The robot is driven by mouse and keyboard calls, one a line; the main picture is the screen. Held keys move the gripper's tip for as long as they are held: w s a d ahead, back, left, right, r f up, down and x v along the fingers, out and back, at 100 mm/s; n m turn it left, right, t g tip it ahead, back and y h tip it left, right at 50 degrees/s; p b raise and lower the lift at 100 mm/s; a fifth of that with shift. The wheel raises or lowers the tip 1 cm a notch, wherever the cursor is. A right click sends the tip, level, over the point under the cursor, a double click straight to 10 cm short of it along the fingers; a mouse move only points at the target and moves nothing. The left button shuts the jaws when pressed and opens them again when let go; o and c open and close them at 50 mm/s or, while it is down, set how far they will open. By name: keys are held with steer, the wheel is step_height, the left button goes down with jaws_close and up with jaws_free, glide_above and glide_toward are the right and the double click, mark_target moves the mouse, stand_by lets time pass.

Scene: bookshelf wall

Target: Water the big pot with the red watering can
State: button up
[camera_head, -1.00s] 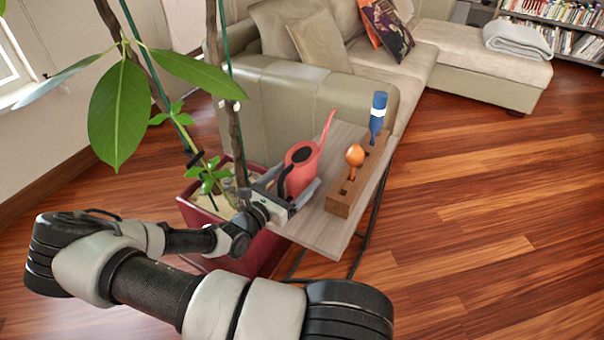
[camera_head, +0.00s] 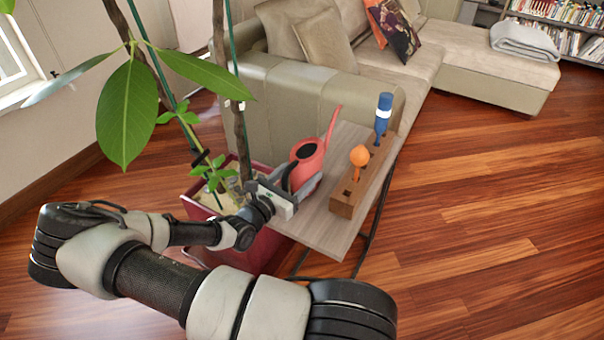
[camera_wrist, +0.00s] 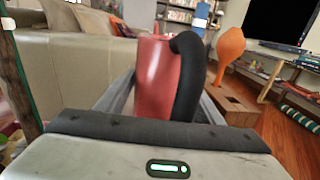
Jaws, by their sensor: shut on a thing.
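The red watering can (camera_head: 310,160) is at the left part of the small side table (camera_head: 326,228), its spout pointing up and to the right. My gripper (camera_head: 297,187) is shut on the can, with its fingers on both sides of the can. In the wrist view the red can body (camera_wrist: 157,80) and its black handle (camera_wrist: 188,75) stand upright between the fingers. I cannot tell whether the can's base touches the table. The big dark red pot (camera_head: 248,245) with a tall leafy plant (camera_head: 128,112) stands left of the table, partly hidden by my arm.
A wooden block (camera_head: 350,200) on the table holds an orange-headed tool (camera_head: 359,156) and a blue-handled tool (camera_head: 383,115), close right of the can. A sofa (camera_head: 305,95) stands behind. The wooden floor (camera_head: 490,230) at right is clear.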

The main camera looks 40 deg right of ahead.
mark_target(301, 155)
step_height(301, 155, up, 9)
steer(key=p, duration=0.2)
steer(key=shift+f+p, duration=0.15)
steer(key=shift+p, duration=0.15)
